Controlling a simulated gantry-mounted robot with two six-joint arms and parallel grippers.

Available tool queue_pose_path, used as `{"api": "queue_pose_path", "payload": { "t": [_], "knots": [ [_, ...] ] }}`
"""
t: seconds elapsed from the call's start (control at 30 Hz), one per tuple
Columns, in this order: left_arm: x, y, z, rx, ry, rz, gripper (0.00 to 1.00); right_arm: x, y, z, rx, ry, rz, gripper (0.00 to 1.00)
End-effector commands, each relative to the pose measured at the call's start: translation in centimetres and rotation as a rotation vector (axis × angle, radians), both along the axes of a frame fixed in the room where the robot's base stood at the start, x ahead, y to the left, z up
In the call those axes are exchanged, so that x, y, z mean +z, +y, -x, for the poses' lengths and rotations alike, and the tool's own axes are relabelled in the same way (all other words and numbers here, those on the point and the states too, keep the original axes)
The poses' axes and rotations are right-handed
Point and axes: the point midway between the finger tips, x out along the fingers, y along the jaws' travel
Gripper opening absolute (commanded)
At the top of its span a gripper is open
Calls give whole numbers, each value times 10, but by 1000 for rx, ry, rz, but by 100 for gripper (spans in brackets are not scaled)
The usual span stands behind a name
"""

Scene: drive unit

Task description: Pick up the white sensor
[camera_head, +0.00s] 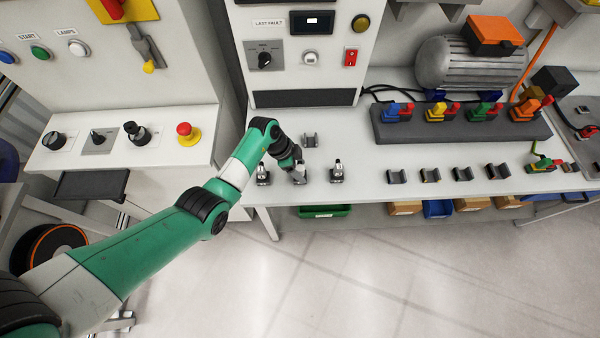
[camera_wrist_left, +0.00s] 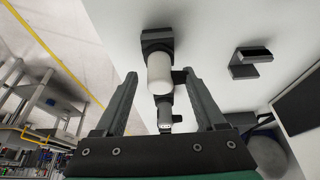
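The white sensor (camera_wrist_left: 160,73) is a short, rounded white cylinder. In the left wrist view it sits at a dark holder (camera_wrist_left: 157,40), with a dark connector-like part (camera_wrist_left: 165,112) beyond it. My left gripper (camera_wrist_left: 161,75) is open, with one finger on each side of the sensor and gaps visible between. In the head view my left gripper (camera_head: 298,176) is low over the bench's front edge and hides most of the sensor. My right gripper does not show.
Small upright parts (camera_head: 263,173) and (camera_head: 337,171) stand on either side of the gripper on the white bench (camera_head: 375,160). An empty dark holder (camera_head: 310,140) is behind it. Several dark holders (camera_head: 430,174) line the bench to the right, before a grey connector block (camera_head: 460,125).

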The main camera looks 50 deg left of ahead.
Motion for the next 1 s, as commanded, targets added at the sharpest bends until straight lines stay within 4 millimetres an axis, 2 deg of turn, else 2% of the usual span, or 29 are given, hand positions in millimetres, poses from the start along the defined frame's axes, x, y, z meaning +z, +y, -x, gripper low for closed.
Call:
{"api": "queue_pose_path", "payload": {
  "t": [0.03,0.07,0.4,0.87,1.0],
  "knots": [
    [0,0,0,0,0,0,65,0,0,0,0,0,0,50],
    [0,0,0,0,0,0,59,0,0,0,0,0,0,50],
    [0,0,0,0,0,0,0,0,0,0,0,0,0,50],
    [1,0,0,0,0,0,0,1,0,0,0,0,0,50],
    [9,0,0,0,-1,1,0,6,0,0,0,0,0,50]
  ]
}}
